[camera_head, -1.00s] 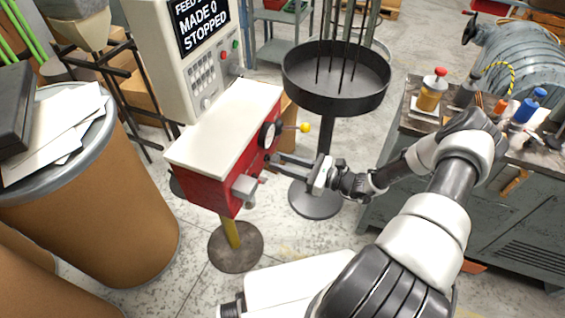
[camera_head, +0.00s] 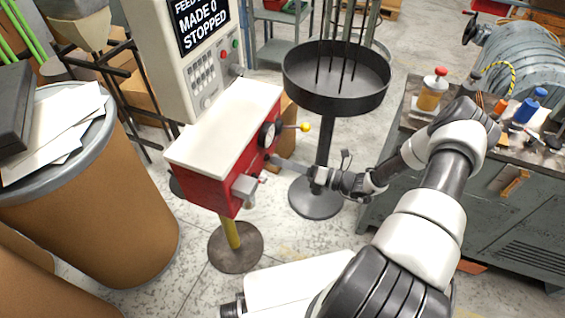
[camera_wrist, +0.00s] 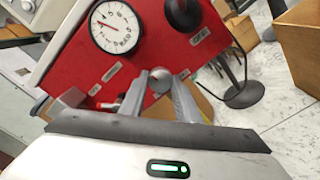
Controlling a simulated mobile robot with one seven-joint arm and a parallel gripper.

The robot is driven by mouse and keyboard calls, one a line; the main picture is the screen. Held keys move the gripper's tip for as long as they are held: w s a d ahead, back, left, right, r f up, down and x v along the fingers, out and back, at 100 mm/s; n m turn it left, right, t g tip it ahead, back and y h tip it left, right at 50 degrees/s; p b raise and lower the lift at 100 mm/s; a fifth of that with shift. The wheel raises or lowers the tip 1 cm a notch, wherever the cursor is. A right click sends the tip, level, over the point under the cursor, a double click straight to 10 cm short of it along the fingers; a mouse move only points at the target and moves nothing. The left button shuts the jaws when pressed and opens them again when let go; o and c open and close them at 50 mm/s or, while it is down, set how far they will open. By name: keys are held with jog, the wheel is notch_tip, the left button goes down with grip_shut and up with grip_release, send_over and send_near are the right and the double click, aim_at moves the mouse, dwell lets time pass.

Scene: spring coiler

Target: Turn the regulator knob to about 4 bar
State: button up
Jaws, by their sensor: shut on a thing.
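The red cabinet (camera_head: 208,188) with a cream top stands on a yellow post. Its round white gauge (camera_wrist: 116,27) faces my wrist camera, its red needle pointing up-left in that picture; the exact reading is too small to tell. The gauge also shows edge-on in the head view (camera_head: 268,132). My gripper (camera_head: 280,161) reaches the cabinet's front face from the right. In the wrist view my gripper (camera_wrist: 157,92) has its two fingers on either side of the grey round regulator knob (camera_wrist: 160,75), shut on it. In the head view the knob is hidden.
A lever with a yellow ball (camera_head: 305,127) sticks out beyond the gauge. A dark round fitting (camera_wrist: 183,14) sits right of the gauge. A grey box (camera_head: 245,188) juts from the cabinet near my gripper. A black round tray (camera_head: 335,95) stands behind on a stand.

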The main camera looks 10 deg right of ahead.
jog(key=shift+d+m, duration=0.1)
jog(key=shift+m, duration=0.6)
jog(key=o, duration=1)
jog(key=shift+o, duration=0.2)
jog(key=v, duration=1.7)
jog(key=shift+s+d, duration=0.15)
jog(key=shift+r, duration=0.15)
